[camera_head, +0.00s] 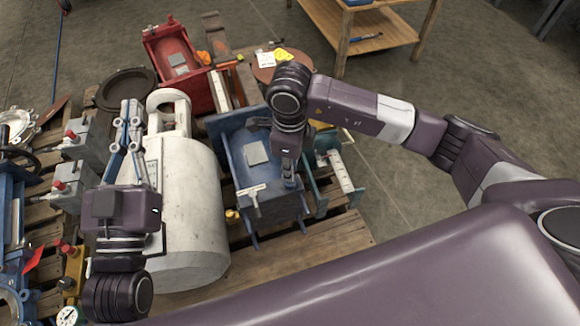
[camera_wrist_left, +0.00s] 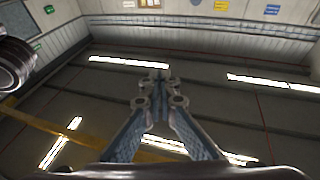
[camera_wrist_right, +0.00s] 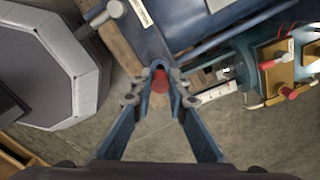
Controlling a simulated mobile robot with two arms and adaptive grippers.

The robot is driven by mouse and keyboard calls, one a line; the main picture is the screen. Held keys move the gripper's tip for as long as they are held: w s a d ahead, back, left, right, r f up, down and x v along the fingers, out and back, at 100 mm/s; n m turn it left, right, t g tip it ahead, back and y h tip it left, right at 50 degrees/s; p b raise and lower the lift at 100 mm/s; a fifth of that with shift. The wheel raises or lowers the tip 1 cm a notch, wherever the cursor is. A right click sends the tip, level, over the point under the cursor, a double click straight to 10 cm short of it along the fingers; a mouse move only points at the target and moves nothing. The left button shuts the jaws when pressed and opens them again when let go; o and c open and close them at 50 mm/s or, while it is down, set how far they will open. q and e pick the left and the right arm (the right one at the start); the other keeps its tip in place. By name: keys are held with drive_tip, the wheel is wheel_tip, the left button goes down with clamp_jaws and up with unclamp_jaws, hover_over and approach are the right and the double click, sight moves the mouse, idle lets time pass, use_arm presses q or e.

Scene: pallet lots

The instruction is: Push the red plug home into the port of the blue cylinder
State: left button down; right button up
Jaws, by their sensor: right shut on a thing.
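The red plug (camera_wrist_right: 160,82) is between the fingertips of my right gripper (camera_wrist_right: 160,88), which is shut on it. In the right wrist view the plug's far end meets a blue part at the edge of the blue cylinder (camera_wrist_right: 142,35); how deep it sits cannot be told. In the head view the blue cylinder (camera_head: 245,135) has a boxy blue body with a grey plate, and my right gripper (camera_head: 289,178) points down at its right side. The plug and port are hidden there.
The large white cylinder (camera_head: 185,225) lies left of the blue one on the wooden pallet (camera_head: 325,240). A red unit (camera_head: 180,70) stands behind. Grey boxes with red knobs (camera_head: 75,185) are at left. A teal unit (camera_head: 335,170) is close on the right.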

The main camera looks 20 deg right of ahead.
drive_tip(key=shift+f+b, duration=0.4)
drive_tip(key=shift+f, duration=0.25)
use_arm(q)
drive_tip(key=s+r+t+h, duration=0.1)
drive_tip(key=s+r+t, duration=0.3)
drive_tip(key=r, duration=0.3)
drive_tip(key=shift+s+r+t+h+b, duration=0.2)
drive_tip(key=shift+r+t+h+b, duration=0.1)
drive_tip(key=shift+b, duration=0.05)
use_arm(e)
drive_tip(key=shift+f, duration=0.55)
use_arm(q)
drive_tip(key=shift+s+a+r+h, duration=0.1)
drive_tip(key=shift+s+r+h, duration=0.05)
drive_tip(key=shift+h, duration=0.15)
drive_tip(key=shift+s, duration=0.1)
drive_tip(key=shift+s+r, duration=0.1)
drive_tip(key=shift+r, duration=0.1)
drive_tip(key=shift+s+a+r+t, duration=0.1)
drive_tip(key=shift+s+r+t, duration=0.05)
drive_tip(key=shift+s+t, duration=0.15)
idle(0.9)
drive_tip(key=shift+r, duration=0.15)
use_arm(e)
drive_tip(key=shift+f, duration=0.1)
use_arm(q)
drive_tip(key=shift+s+r, duration=0.2)
drive_tip(key=shift+s, duration=0.1)
